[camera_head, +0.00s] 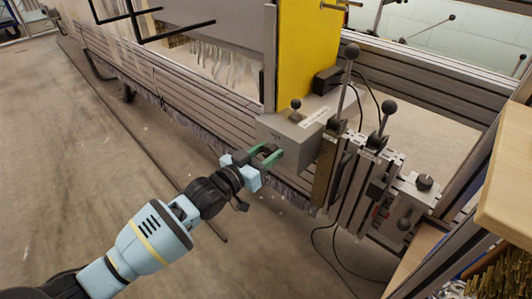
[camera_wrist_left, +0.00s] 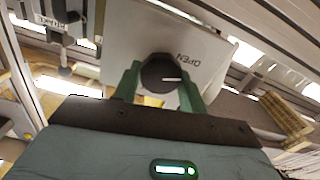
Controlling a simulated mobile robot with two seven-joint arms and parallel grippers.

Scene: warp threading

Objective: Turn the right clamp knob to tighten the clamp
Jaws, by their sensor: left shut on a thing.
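The clamp knob (camera_wrist_left: 158,76) is round and dark with a white line on its face. It sits on the front of a grey box (camera_head: 311,126), and the word OPEN is printed beside it in the left wrist view. My left gripper (camera_head: 271,155) reaches the box front from the left. Its two green fingers (camera_wrist_left: 160,84) are shut on the knob, one on each side. In the head view the fingers and box hide most of the knob. My right gripper is in neither view.
Tall levers with black ball tops (camera_head: 389,107) stand right of the box, with a black knob (camera_head: 424,183) farther right. A yellow panel (camera_head: 307,50) rises behind. Black cables hang below. A wooden board (camera_head: 510,175) stands at the right edge.

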